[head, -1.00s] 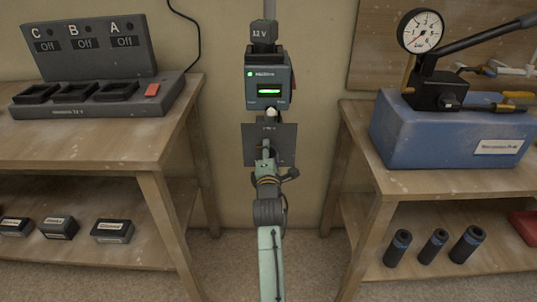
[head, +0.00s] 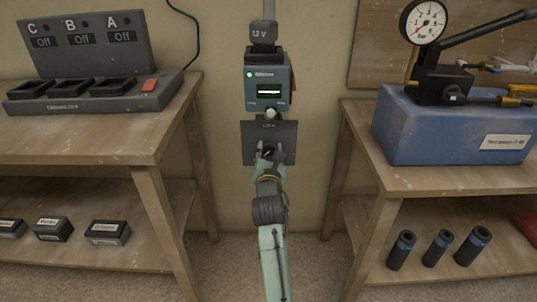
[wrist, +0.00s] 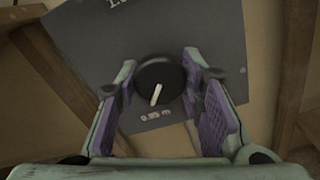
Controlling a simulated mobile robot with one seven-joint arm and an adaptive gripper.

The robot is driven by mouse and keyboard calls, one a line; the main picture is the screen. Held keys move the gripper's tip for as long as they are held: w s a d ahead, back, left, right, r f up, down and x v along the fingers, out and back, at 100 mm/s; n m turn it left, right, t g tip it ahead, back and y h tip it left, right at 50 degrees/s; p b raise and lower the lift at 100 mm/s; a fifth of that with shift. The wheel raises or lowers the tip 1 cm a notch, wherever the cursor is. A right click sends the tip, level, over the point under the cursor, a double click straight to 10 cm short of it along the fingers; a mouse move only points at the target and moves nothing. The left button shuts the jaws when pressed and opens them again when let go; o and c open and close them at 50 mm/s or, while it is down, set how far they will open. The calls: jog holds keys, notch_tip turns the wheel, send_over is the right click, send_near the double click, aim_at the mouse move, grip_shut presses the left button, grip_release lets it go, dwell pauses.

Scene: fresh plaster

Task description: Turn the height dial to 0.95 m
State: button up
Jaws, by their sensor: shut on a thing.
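The height dial (wrist: 158,72) is a round black knob with a white pointer line, on a dark grey plate (wrist: 95,45). The pointer aims down and slightly left in the wrist view. In the head view my gripper (head: 268,147) is at the plate (head: 284,133), below the laser device (head: 269,82), whose green light is lit.
A battery marked 12 V (head: 263,35) sits on the device. A left bench (head: 90,148) carries a charger (head: 90,92) with several bays. A right bench (head: 440,181) carries a blue pump (head: 425,130) with a gauge. The floor between the benches is clear.

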jog(key=shift+n+b, duration=0.4)
jog(key=shift+n, duration=0.7)
jog(key=o, duration=1.2)
jog(key=shift+s, duration=0.1)
jog(key=s, duration=1.2)
jog(key=shift+w, duration=0.1)
